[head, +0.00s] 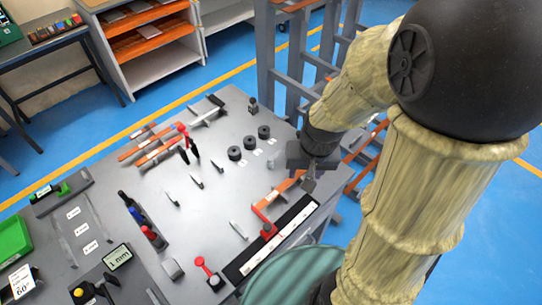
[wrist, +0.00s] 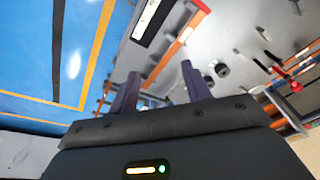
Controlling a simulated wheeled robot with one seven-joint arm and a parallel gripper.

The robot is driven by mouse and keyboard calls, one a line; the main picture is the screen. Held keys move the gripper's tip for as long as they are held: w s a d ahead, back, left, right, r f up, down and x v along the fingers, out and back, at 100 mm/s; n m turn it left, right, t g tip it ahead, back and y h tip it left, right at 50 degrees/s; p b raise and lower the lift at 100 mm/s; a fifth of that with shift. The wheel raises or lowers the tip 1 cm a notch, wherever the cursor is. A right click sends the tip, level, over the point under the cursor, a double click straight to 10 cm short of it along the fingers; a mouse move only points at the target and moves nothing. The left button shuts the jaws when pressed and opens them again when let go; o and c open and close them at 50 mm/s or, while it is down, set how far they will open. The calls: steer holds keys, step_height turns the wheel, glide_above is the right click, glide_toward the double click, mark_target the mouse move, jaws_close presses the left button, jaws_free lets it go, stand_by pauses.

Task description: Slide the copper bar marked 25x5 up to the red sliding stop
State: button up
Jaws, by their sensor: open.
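A copper bar (head: 279,192) lies at the right edge of the grey bench, running from beside my gripper down towards the red sliding stop (head: 266,224). It also shows in the wrist view (wrist: 180,44). I cannot tell whether bar and stop touch. The stop sits by a black strip with a white scale (head: 277,241). Two more copper bars (head: 140,150) lie at the back left of the bench. No 25x5 marking is readable on any bar. My gripper (head: 311,184) is open, close to the near bar's far end; its two fingers (wrist: 160,85) show nothing between them.
Black round weights (head: 249,141) stand left of my gripper. A red-handled clamp (head: 184,134) and a red lever (head: 205,265) stand on the bench. A grey rack (head: 290,60) rises behind. A green bin (head: 13,240) is at far left. The bench centre holds small tools.

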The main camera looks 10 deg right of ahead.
mark_target(272, 196)
steer(key=w+a+f+m+g+p, duration=0.2)
steer(key=w+a+f+m+p, duration=0.1)
steer(key=w+a+m, duration=0.4)
steer(key=shift+w+f+m+p, duration=0.25)
steer(key=shift+m+p, duration=0.5)
steer(key=shift+m, duration=0.45)
steer(key=shift+a, duration=0.1)
step_height(272, 196, down, 17)
steer(key=b, duration=0.3)
steer(key=shift+f, duration=0.15)
jaws_close()
jaws_free()
